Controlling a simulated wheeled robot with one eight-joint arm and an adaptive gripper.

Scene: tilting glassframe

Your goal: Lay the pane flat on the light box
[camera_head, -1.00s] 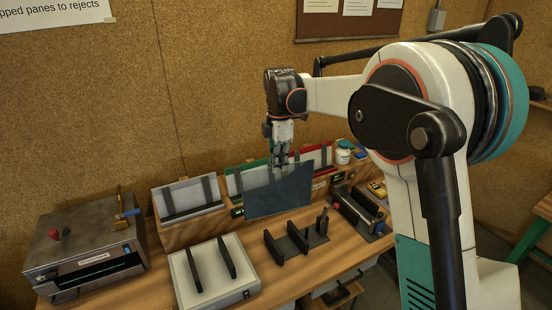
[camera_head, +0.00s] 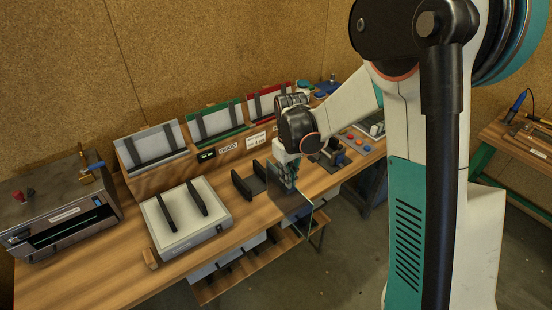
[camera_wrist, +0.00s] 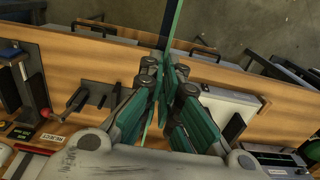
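My gripper (camera_head: 287,182) is shut on the glass pane (camera_head: 293,205) and holds it upright near the front edge of the bench. In the wrist view the pane (camera_wrist: 171,38) is almost edge-on, a thin greenish strip between my fingers (camera_wrist: 168,85). The light box (camera_head: 210,232) is a pale box with two black bars on top, left of my gripper in the head view. In the wrist view it (camera_wrist: 245,100) is partly hidden behind my right-hand fingers. The pane is apart from the light box.
A black stand with two uprights (camera_head: 250,182) is just left of the pane. Panel racks with grey (camera_head: 150,145), green (camera_head: 216,122) and red (camera_head: 268,98) markings line the back. A metal machine (camera_head: 65,222) stands at the left. Drawers (camera_head: 228,258) sit under the front edge.

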